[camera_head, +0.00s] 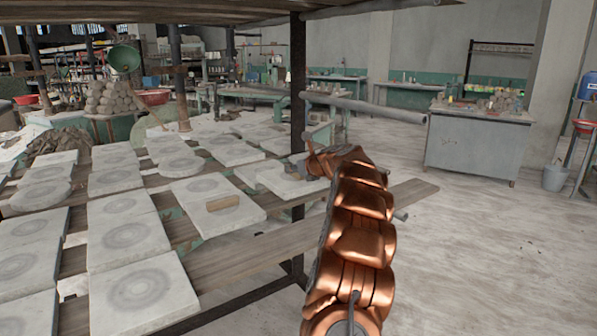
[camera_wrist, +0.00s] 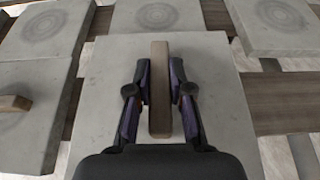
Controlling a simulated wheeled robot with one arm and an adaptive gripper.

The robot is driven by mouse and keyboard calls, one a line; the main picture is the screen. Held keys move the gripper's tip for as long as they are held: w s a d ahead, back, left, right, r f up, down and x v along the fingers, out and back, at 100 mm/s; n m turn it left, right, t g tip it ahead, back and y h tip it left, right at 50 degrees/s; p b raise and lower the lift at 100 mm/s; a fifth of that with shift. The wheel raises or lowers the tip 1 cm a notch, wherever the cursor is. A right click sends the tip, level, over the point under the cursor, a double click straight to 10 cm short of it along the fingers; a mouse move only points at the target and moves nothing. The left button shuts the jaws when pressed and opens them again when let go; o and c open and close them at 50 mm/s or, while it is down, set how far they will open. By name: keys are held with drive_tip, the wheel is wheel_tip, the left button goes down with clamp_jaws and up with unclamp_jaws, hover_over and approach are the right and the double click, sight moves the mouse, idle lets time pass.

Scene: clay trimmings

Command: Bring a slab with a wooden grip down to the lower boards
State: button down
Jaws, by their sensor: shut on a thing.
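My gripper (camera_head: 314,164) is at the far right part of the board rack, over a pale square slab (camera_head: 279,181). In the wrist view, my gripper (camera_wrist: 159,75) is shut on an upright wooden grip (camera_wrist: 160,108) on top of that slab (camera_wrist: 105,75), with one finger on each side. The slab lies flat at the level of the boards; whether it touches them is hidden. A second slab with a wooden grip (camera_head: 221,203) lies on the boards (camera_head: 245,257), nearer and to the left; its grip also shows in the wrist view (camera_wrist: 14,103).
Several plain slabs with round marks (camera_head: 138,287) crowd the boards to the left. A dark post (camera_head: 298,80) stands beside my gripper, and an upper shelf (camera_head: 200,12) hangs overhead. The floor (camera_head: 470,250) at right is clear, up to a grey cabinet (camera_head: 475,147).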

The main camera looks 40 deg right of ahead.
sight(294, 177)
drive_tip(key=shift+w+f, duration=0.15)
drive_tip(key=shift+w, duration=0.1)
drive_tip(key=shift+s+f+b, duration=0.1)
drive_tip(key=shift+f+b, duration=0.25)
drive_tip(key=shift+f, duration=1.2)
drive_tip(key=shift+f+p, duration=0.3)
drive_tip(key=shift+f, duration=0.15)
drive_tip(key=c, duration=1)
unclamp_jaws()
drive_tip(key=shift+o, duration=0.2)
drive_tip(key=shift+f, duration=0.1)
drive_tip(key=v, duration=1.2)
